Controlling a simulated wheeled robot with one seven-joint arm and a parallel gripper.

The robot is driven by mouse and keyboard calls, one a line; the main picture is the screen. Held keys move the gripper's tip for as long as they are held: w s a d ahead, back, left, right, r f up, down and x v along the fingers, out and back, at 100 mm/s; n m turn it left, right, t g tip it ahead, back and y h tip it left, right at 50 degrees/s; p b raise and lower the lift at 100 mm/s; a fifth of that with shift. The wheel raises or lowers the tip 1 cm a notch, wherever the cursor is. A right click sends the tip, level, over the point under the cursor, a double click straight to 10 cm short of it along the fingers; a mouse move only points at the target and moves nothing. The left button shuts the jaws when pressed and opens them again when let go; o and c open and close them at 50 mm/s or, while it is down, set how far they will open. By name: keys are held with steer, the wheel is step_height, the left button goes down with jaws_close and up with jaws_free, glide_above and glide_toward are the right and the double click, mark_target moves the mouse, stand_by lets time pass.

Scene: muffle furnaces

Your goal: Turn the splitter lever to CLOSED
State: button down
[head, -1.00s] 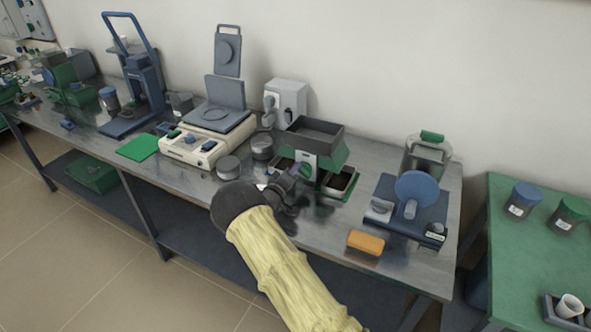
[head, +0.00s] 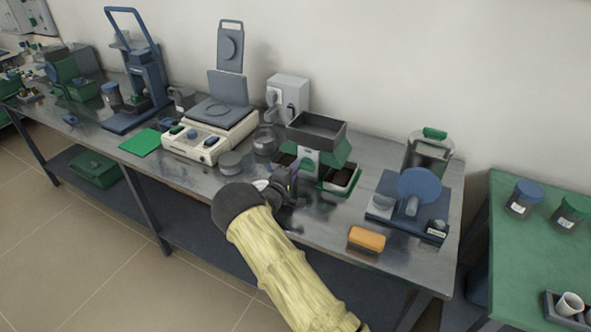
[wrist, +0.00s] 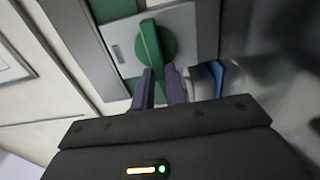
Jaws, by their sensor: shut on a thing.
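The splitter (head: 316,134) stands on the steel bench, with a grey hopper on top and green sloping sides. Its green lever (wrist: 152,47) shows in the wrist view on a light grey plate, nearly upright in that picture with a slight tilt. My gripper (wrist: 160,84) is at the lever's lower end, its two dark purplish fingers closed around it. In the head view my gripper (head: 288,185) is at the splitter's front, and the lever is hidden there. I cannot read any position label.
An orange block (head: 366,239) and a blue-wheeled device (head: 419,187) are to the right. A cream balance (head: 207,138) and a grey round tin (head: 230,163) are to the left.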

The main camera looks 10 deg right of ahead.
steer(key=c, duration=1.4)
jaws_free()
steer(key=shift+f, duration=0.1)
steer(key=shift+c, duration=0.2)
steer(key=b+v, duration=0.1)
steer(key=v, duration=1.6)
steer(key=shift+s+a, duration=0.1)
